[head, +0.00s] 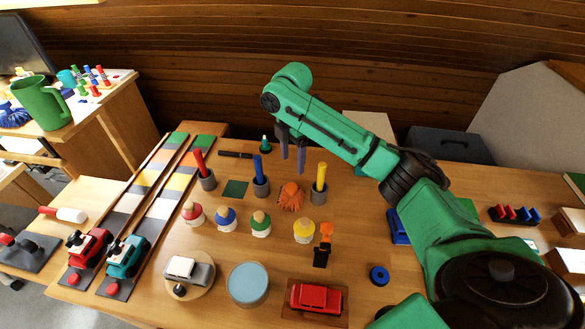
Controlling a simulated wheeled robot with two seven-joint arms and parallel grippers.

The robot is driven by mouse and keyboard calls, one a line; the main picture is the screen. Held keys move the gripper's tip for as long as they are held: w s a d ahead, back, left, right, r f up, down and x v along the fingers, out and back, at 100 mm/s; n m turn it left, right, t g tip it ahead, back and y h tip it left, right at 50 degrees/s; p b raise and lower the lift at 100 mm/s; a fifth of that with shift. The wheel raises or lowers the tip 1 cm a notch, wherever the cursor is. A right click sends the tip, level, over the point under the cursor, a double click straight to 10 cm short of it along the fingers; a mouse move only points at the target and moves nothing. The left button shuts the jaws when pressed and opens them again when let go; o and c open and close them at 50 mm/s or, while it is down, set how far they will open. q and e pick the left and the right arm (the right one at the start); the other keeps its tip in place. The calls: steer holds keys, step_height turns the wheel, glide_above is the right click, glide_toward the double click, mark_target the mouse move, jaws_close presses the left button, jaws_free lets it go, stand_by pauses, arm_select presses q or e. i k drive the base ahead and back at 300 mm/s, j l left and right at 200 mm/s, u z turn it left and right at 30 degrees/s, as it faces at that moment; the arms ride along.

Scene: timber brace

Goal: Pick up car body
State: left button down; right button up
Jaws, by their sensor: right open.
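A red car-shaped body (316,298) lies on a dark brown board at the front middle of the table. A white and grey car-shaped piece (187,270) sits on a round wooden plate to its left; I cannot tell which of the two is the car body. My left gripper is not in view.
Cups with red, blue (260,176) and yellow sticks stand below the right gripper, near an orange spiky ball (291,196). Several round-headed figures stand in front. A blue-topped round tin (248,284) sits between the car pieces. Two track boards with toy cars (126,257) lie left.

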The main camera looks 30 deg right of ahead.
mark_target(305, 297)
steer(key=k+j, duration=0.45)
steer(key=k, duration=0.15)
steer(key=k+j, duration=0.45)
steer(key=k, duration=0.15)
steer(key=k+j, duration=0.4)
steer(key=k, duration=0.2)
